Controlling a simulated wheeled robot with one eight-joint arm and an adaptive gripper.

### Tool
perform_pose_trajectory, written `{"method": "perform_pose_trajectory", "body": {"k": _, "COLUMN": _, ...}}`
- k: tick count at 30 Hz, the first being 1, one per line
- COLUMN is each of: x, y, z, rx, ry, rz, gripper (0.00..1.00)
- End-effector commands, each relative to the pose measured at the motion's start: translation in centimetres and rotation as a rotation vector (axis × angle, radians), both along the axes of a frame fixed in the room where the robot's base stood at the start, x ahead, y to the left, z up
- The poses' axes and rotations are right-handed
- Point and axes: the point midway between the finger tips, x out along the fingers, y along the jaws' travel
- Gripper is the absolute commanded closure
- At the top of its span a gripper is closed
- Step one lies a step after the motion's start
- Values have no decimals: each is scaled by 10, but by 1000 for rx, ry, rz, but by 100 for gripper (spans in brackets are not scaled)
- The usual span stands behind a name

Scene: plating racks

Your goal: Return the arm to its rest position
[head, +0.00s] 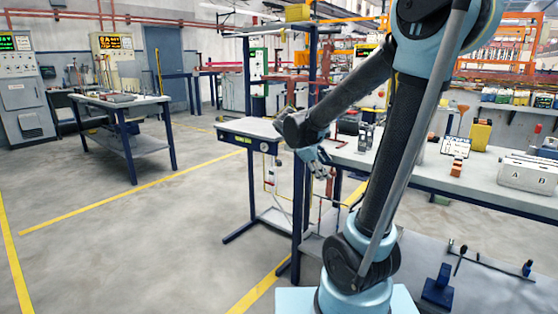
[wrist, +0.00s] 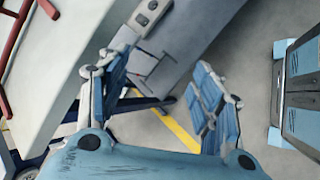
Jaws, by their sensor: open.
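My gripper (head: 319,171) is at the end of my bent arm in the head view, in the middle of the picture, between the small blue-legged stand (head: 250,129) and the long workbench (head: 500,182). It hangs below my arm link and looks small there. In the wrist view my gripper (wrist: 163,95) shows its two blue-padded fingers spread wide apart. Nothing is between the fingers; grey floor and a yellow line show through the gap. My arm rises from its base at the lower middle and bends back down toward the gripper.
The long workbench carries a white box marked A and B (head: 528,174), a yellow case (head: 480,135) and small parts. A blue-legged table (head: 120,101) stands at left. A dark blue upright post (head: 297,205) is close beside my gripper. Floor at left is clear, with yellow lines.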

Motion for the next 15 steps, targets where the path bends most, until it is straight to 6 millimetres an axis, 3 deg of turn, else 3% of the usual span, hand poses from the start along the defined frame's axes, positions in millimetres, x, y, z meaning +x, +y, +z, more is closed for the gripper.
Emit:
{"method": "perform_pose_trajectory", "body": {"k": 6, "x": -55, "y": -29, "z": -12, "rx": 180, "ry": -42, "rz": -195, "gripper": 40}}
{"method": "perform_pose_trajectory", "body": {"k": 15, "x": -127, "y": -46, "z": -37, "rx": 420, "ry": -101, "rz": -480, "gripper": 40}}
